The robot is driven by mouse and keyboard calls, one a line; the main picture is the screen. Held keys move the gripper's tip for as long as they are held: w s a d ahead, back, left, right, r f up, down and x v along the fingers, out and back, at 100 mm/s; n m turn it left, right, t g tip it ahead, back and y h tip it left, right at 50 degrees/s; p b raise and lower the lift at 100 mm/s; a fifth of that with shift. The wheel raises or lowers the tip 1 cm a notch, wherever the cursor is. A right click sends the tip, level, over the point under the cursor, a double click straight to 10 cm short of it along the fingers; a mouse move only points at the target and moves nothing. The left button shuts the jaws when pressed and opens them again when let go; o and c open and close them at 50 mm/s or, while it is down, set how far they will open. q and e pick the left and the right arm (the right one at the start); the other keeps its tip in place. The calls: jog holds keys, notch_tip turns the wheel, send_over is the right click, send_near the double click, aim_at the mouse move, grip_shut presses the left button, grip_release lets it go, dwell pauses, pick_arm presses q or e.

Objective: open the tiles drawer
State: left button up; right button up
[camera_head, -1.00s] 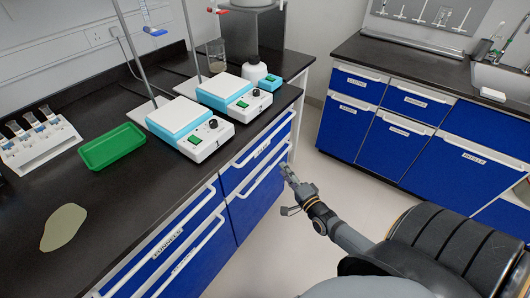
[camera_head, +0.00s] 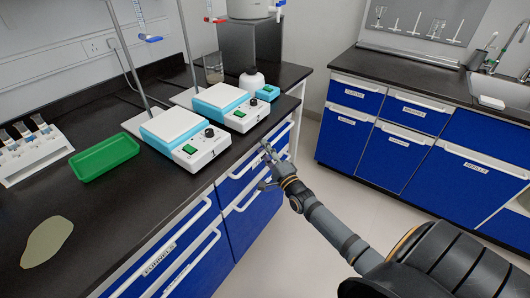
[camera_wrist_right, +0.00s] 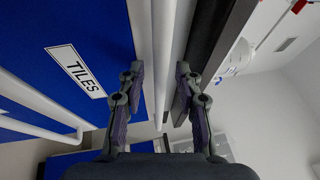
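The blue tiles drawer (camera_head: 230,188) is in the upper row at the far end of the left bench, and it looks shut. Its "TILES" label (camera_wrist_right: 76,70) reads clearly in the right wrist view. Its white bar handle (camera_wrist_right: 163,35) runs lengthwise in that view, between the finger lines. My right gripper (camera_head: 266,150) is at the drawer front in the head view. In the wrist view its two fingers (camera_wrist_right: 158,82) are apart, one on each side of the handle, with gaps visible. I cannot tell the exact depth to the handle. My left gripper is not in view.
The black bench top (camera_head: 110,205) overhangs just above the drawer, close to one finger. Two hotplates (camera_head: 185,140) and a green tray (camera_head: 104,157) stand on it. Another drawer handle (camera_wrist_right: 35,98) lies below. The floor (camera_head: 300,230) between the benches is clear.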

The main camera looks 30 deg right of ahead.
jog(key=c, duration=0.5)
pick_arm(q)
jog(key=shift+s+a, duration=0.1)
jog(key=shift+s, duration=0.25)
pick_arm(e)
grip_shut()
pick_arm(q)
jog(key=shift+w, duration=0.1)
